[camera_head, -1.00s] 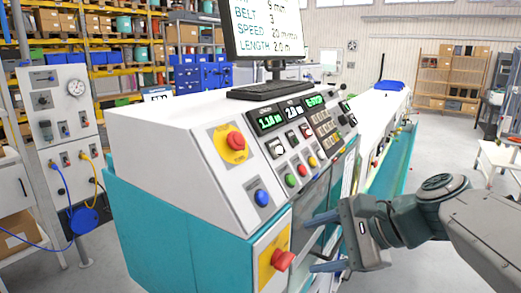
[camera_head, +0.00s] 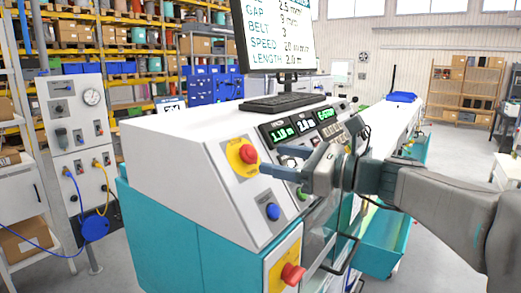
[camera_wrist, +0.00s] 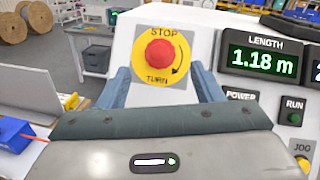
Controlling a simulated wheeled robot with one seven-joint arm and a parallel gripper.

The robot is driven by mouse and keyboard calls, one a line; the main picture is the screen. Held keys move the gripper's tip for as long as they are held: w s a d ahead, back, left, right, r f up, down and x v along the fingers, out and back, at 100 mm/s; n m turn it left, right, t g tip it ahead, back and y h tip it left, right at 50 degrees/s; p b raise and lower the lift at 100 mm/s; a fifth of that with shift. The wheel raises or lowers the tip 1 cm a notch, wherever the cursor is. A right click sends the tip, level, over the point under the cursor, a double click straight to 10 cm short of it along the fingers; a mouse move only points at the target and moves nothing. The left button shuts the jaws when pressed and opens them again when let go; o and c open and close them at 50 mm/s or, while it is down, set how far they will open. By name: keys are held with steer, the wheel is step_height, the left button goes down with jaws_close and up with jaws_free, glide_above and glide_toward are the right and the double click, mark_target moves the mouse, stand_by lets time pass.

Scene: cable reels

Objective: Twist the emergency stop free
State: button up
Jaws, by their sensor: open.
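The emergency stop is a red mushroom button (camera_head: 248,154) on a round yellow plate on the console's sloped face. In the wrist view the red button (camera_wrist: 160,54) shows head-on, with "STOP", "TURN" and a curved arrow on the plate (camera_wrist: 179,74). My gripper (camera_head: 266,181) is open and points left at it, close to the plate. In the wrist view my gripper (camera_wrist: 160,76) has one finger on each side of the button's lower area, with nothing between the fingers. I cannot tell whether a finger touches the plate.
A second red button (camera_head: 292,274) sits on a yellow panel lower on the front. A blue button (camera_head: 272,211) is below my fingers. Green displays (camera_head: 325,113) and a monitor (camera_head: 277,38) stand above.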

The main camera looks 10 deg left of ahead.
mark_target(254, 155)
steer(key=shift+p+x, duration=0.5)
steer(key=shift+x, duration=2.3)
steer(key=c, duration=1)
